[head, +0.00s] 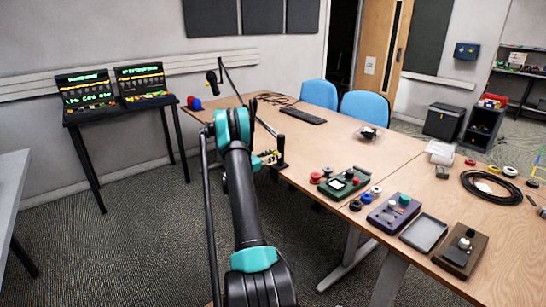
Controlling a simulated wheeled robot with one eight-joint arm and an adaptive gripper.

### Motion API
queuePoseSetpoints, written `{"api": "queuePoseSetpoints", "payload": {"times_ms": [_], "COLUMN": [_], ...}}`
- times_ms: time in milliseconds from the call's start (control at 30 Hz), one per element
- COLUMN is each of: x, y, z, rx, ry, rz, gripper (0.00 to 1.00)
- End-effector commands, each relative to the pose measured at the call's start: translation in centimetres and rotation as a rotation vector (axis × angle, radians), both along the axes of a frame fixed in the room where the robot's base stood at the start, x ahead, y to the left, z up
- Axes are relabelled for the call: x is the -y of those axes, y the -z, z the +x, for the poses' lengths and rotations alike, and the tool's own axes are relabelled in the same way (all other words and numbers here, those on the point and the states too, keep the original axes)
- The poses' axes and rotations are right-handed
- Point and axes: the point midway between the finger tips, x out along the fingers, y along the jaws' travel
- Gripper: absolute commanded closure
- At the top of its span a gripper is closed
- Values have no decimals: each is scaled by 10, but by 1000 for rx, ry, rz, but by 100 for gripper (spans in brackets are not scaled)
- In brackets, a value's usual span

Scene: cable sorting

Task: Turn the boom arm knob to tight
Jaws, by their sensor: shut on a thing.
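A thin black boom arm (231,80) rises over the far left part of the wooden table, with a dark microphone-like head (212,84) at its upper left. Its lower part runs behind my arm towards a dark upright piece (281,150) at the table's left edge. I cannot make out the boom arm knob or how far it is turned. My black and teal arm reaches up the middle of the view and covers part of this area. My gripper is hidden behind my arm, so its fingers and what they hold do not show.
The wooden table (335,148) carries a black keyboard (303,115), control boxes, a grey tray (424,232) and a coiled black cable (492,187). Small coloured parts (267,158) show beside my arm. Two blue chairs (366,106) stand behind. A console stand (116,95) is at left.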

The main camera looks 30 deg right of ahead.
Motion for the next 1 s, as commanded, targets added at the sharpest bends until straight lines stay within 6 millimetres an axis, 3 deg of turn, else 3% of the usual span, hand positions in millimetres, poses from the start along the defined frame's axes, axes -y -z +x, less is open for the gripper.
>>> {"api": "queuePoseSetpoints", "payload": {"times_ms": [1000], "x": [-1], "y": [2], "z": [-3], "rx": [948], "ry": [1], "rz": [75], "gripper": [100]}}
